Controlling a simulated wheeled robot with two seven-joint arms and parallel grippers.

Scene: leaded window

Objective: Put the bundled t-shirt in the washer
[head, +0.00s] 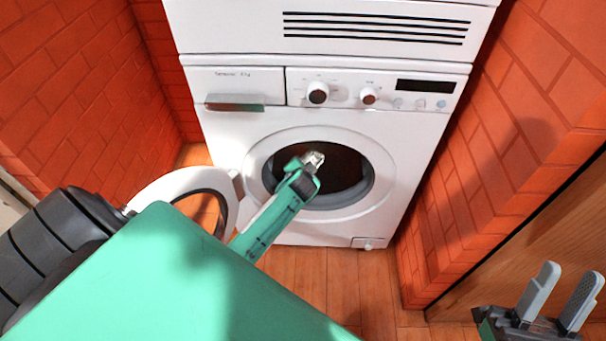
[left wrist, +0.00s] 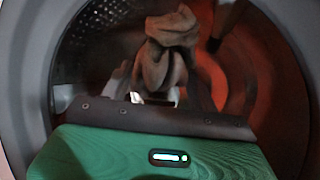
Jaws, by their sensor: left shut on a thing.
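The white washer (head: 225,140) stands ahead with its round door (head: 150,190) swung open to the left. My left gripper (head: 313,160) reaches into the mouth of the drum opening in the head view. In the left wrist view, the bundled t-shirt (left wrist: 168,50), a greyish-brown crumpled bundle, sits at my left fingertips inside the drum (left wrist: 85,50). My left gripper is shut on it; the fingers are partly hidden. My right gripper (head: 560,300) is at the lower right of the head view, its two grey fingers apart and empty.
Red brick walls (head: 510,120) stand close on both sides of the washer. A second white appliance (head: 240,25) sits on top of it. Wooden floor (head: 375,290) lies in front, and a wooden panel (head: 530,235) is at the right.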

